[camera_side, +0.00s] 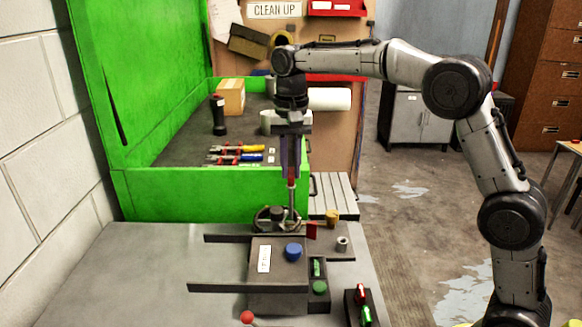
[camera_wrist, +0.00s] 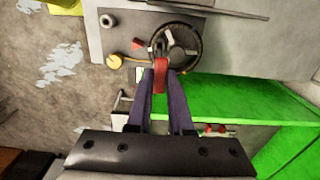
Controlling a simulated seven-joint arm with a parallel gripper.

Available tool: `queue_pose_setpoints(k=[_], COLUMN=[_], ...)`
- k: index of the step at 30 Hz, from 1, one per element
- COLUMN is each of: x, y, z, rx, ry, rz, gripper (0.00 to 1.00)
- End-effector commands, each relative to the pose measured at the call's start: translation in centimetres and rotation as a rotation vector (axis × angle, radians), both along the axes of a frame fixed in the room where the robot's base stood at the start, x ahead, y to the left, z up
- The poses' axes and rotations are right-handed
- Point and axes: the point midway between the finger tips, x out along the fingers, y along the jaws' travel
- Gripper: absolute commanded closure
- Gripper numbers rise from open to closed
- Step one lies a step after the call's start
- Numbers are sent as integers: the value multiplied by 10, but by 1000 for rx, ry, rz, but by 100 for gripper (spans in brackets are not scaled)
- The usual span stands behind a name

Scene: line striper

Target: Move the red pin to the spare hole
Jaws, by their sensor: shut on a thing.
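My gripper (camera_side: 291,178) is shut on the red pin (camera_side: 291,184), pointing straight down above the machine's back end. The pin's red head shows between the fingertips, with a thin metal shaft below it beside the black handwheel (camera_side: 266,220). I cannot tell whether the shaft's tip is clear of the machine. In the wrist view the red pin (camera_wrist: 160,66) is between the fingers of my gripper (camera_wrist: 160,72), overlapping the handwheel's (camera_wrist: 182,47) edge. A grey round boss (camera_side: 342,243) stands on the plate to the right; it also shows in the wrist view (camera_wrist: 108,20). I cannot tell if it is the spare hole.
A small red flag (camera_side: 312,231) and a yellow knob (camera_side: 332,216) stand near the handwheel. A grey block with a blue knob (camera_side: 293,252) is in front. A black holder (camera_side: 353,311) has red and green pieces. The green-walled bench (camera_side: 215,192) is behind.

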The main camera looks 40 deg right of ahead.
Motion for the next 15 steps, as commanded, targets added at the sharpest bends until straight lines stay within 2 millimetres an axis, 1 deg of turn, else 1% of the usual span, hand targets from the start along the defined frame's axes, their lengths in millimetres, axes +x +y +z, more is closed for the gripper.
queue_pose_setpoints(k=[2, 5, 12, 15], x=[0, 1, 1, 1], y=[0, 0, 0, 0], z=[2, 10, 48, 60], rx=[0, 0, 0, 0], ry=[-1, -4, -6, -4], rz=[0, 0, 0, 0], gripper=[100, 100, 100, 100])
